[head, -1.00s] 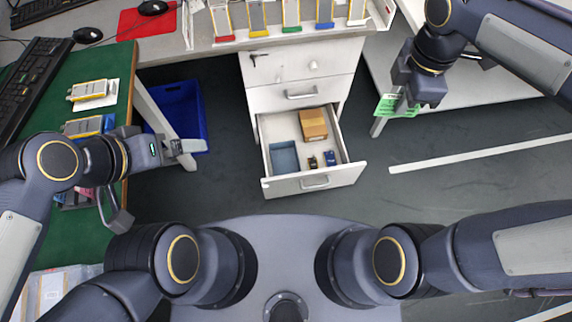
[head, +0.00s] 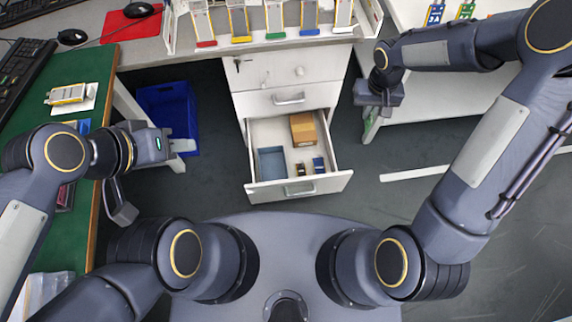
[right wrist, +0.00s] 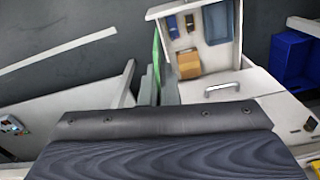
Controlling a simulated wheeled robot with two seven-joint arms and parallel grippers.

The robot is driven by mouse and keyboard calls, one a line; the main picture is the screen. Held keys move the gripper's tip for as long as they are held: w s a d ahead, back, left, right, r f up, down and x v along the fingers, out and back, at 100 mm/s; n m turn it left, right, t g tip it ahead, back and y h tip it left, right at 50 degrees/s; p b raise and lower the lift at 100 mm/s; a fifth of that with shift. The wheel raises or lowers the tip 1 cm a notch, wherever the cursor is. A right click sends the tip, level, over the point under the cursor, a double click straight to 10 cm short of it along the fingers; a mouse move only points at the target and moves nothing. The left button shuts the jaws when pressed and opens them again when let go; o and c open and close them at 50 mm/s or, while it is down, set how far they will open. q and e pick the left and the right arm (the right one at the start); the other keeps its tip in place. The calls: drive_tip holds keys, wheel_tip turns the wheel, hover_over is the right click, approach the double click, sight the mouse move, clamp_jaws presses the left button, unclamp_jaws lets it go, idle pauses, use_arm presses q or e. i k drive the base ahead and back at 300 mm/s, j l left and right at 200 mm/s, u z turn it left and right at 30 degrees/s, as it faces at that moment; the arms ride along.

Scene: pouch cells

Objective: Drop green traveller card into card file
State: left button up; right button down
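The green traveller card (right wrist: 156,54) shows as a thin green strip, seen nearly edge-on, between the fingers of my right gripper (right wrist: 158,84) in the right wrist view. The right gripper is shut on it. In the head view my right gripper (head: 372,112) points down beside the right table, with the card mostly hidden. My left gripper (head: 184,146) is over the floor beside the green mat; its finger gap is unclear. A white rack (head: 168,32) with coloured-front slots stands on the back bench; I cannot tell whether it is the card file.
An open drawer (head: 327,183) holds a brown box (head: 303,128), a blue-grey tray (head: 271,163) and small items. A blue bin (head: 165,108) stands on the floor at left. The right table (head: 440,98) is close to my right gripper.

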sight(277, 170)
drive_tip(key=i+l+u, duration=0.25)
drive_tip(key=l, duration=0.3)
drive_tip(key=l+u, duration=0.2)
drive_tip(key=l, duration=0.3)
drive_tip(key=l+u, duration=0.25)
drive_tip(key=l, duration=0.35)
drive_tip(key=u, duration=2.1)
